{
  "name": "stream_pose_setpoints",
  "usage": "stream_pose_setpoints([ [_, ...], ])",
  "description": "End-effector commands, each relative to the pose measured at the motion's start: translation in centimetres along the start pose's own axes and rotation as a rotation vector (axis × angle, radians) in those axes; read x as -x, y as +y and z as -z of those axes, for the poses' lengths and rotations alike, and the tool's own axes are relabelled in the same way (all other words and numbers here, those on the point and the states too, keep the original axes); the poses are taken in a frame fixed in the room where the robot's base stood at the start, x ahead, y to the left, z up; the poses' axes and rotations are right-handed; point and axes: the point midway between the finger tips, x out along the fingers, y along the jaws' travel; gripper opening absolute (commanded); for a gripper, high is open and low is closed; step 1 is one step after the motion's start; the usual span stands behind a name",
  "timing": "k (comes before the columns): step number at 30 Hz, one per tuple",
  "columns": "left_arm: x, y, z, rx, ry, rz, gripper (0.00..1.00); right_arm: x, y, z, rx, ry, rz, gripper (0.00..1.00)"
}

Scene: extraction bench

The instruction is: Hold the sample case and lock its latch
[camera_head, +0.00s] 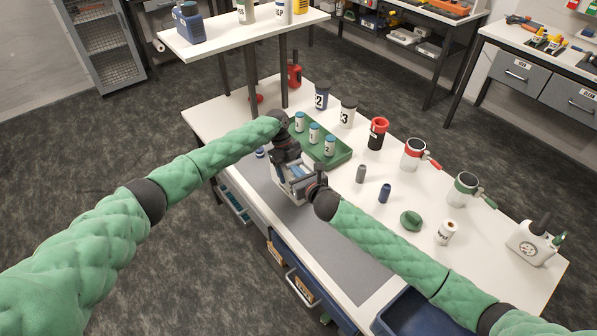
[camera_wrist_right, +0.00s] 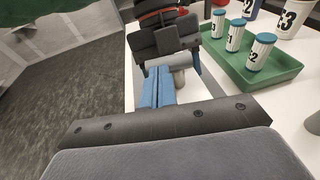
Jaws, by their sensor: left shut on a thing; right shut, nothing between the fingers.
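The sample case (camera_head: 290,184), a small pale box with grey and blue parts, is at the left side of the bench beside the green tray. My left gripper (camera_head: 287,161) is shut on it from the back. It also shows in the right wrist view (camera_wrist_right: 166,38) as a dark shape at the top. My right gripper (camera_head: 307,187) is shut and empty close to the right side of the case. In the right wrist view, blue and grey parts stand between the two grippers. The latch is too small and covered to make out, and I cannot tell whether my right gripper touches it.
The green tray (camera_head: 341,155) with several blue-capped vials is right behind the case. A grey vial (camera_head: 361,174) and a dark blue vial (camera_head: 384,193) stand to the right. Cups and jars line the back. The grey mat (camera_head: 342,255) in front is clear.

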Motion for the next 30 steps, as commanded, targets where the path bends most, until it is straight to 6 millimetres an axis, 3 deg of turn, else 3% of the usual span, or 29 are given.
stream_pose_setpoints([
  [10, 0.0, -0.1, 0.1, -0.001, 0.001, 0.000, 0.33, -0.7, 1.0, -0.3, -0.048, -0.002, 0.232, 0.00],
  [30, -0.6, -0.3, 0.9, -0.010, 0.011, -0.005, 0.34, -2.3, 2.0, -0.7, -0.049, -0.004, 0.232, 0.00],
])
